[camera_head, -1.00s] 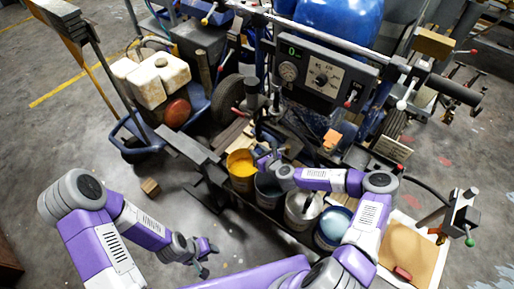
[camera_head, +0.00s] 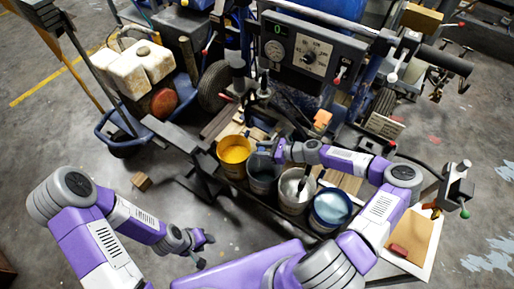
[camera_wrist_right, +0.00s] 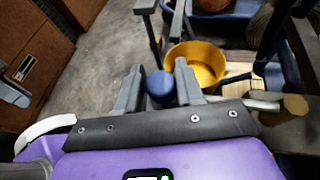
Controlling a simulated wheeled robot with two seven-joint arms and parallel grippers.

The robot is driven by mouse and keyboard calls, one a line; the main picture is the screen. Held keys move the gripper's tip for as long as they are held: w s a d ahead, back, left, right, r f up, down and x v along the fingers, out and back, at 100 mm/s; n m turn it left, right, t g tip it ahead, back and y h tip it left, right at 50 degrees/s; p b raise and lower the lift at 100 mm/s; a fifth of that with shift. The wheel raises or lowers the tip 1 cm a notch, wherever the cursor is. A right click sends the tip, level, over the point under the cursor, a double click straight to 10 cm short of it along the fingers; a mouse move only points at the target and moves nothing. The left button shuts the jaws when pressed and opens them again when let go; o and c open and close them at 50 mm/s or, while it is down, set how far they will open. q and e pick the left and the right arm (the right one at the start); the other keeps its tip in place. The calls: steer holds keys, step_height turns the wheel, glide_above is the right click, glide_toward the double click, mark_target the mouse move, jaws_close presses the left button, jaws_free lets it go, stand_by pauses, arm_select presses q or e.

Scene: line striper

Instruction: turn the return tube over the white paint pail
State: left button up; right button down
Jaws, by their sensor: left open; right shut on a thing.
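The white paint pail (camera_head: 297,188) stands in a row of pails in the head view, between a grey pail and a light blue one. A dark thin piece reaches down at its right side; I cannot tell whether this is the return tube. My right gripper (camera_head: 266,149) is above the grey pail, to the left of the white one. In the right wrist view its fingers (camera_wrist_right: 160,92) are shut on a round blue knob (camera_wrist_right: 160,84). What the knob joins to is hidden. My left gripper (camera_head: 205,248) is open and empty over the floor at lower middle.
The yellow paint pail (camera_head: 233,154), grey pail (camera_head: 263,177) and light blue pail (camera_head: 332,207) flank the white pail closely. A control panel (camera_head: 305,50) rises behind. A tan board (camera_head: 410,238) lies at right. A small wooden block (camera_head: 141,181) sits on open floor.

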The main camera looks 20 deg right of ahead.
steer(key=shift+s, duration=0.1)
stand_by(0.3)
steer(key=c, duration=0.8)
jaws_free()
